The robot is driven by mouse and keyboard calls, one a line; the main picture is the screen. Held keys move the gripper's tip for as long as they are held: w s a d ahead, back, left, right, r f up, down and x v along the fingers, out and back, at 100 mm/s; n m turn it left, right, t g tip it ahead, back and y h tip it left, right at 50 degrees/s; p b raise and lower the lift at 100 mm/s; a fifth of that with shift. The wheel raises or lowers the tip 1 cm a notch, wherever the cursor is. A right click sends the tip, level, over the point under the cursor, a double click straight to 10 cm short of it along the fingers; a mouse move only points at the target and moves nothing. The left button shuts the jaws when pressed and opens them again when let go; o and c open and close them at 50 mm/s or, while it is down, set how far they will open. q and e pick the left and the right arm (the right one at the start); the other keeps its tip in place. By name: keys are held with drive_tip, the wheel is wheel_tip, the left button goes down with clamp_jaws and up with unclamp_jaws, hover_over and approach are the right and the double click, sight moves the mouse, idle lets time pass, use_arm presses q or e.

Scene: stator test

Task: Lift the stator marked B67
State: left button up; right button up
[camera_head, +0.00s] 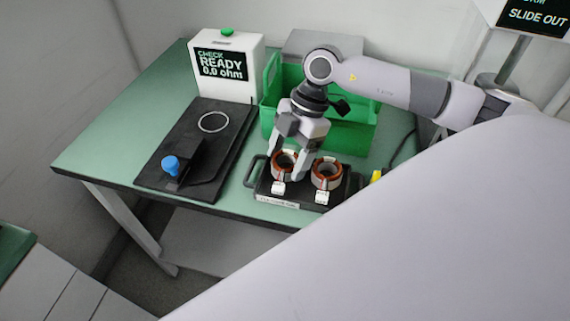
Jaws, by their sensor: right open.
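Two copper-and-grey ring-shaped stators sit side by side on a black tray (262,186) near the table's front edge. Each has a white tag; the markings are too small to read, so I cannot tell which is B67. My right gripper (286,172) points down over the left stator (284,165), open, with its fingers at or around that ring. Whether they touch it I cannot tell. The right stator (327,174) stands free of the gripper. My left gripper is not in view.
A white tester (226,68) reads "CHECK READY 0.0 ohm". In front of it lies a black fixture (205,150) with a white ring outline and a blue knob (171,164). A green bin (350,135) stands behind my right gripper. A sign (537,15) reads "SLIDE OUT".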

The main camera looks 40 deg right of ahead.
drive_tip(key=shift+a+f, duration=0.1)
drive_tip(key=shift+f, duration=0.15)
drive_tip(key=c, duration=1)
drive_tip(key=shift+r, duration=0.2)
